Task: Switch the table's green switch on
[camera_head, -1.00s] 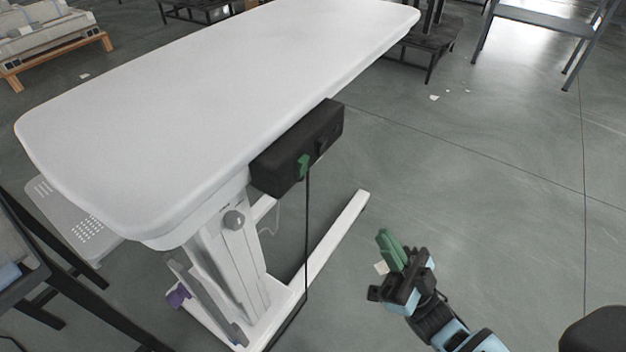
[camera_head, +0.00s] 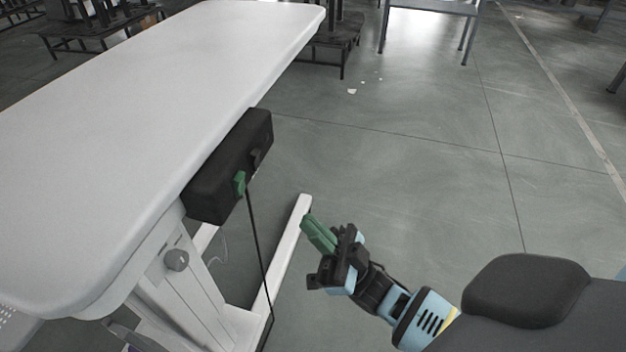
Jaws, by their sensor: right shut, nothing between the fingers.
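The white table (camera_head: 180,70) stands on a white lift column at the left. A black control box (camera_head: 215,180) is fixed under its near right edge. The green switch (camera_head: 239,184) is on the front face of the box, with a black switch (camera_head: 257,157) farther along the same face. My right gripper (camera_head: 308,222) has green fingers, shut and empty. It is to the right of the box and lower in the picture, apart from the switch, with its fingers pointing up and left. My left gripper is not in view.
A black cable (camera_head: 258,240) hangs from the box down past the white table foot (camera_head: 287,250). Black platforms and a grey bench (camera_head: 432,8) stand at the back. The floor to the right is mostly clear.

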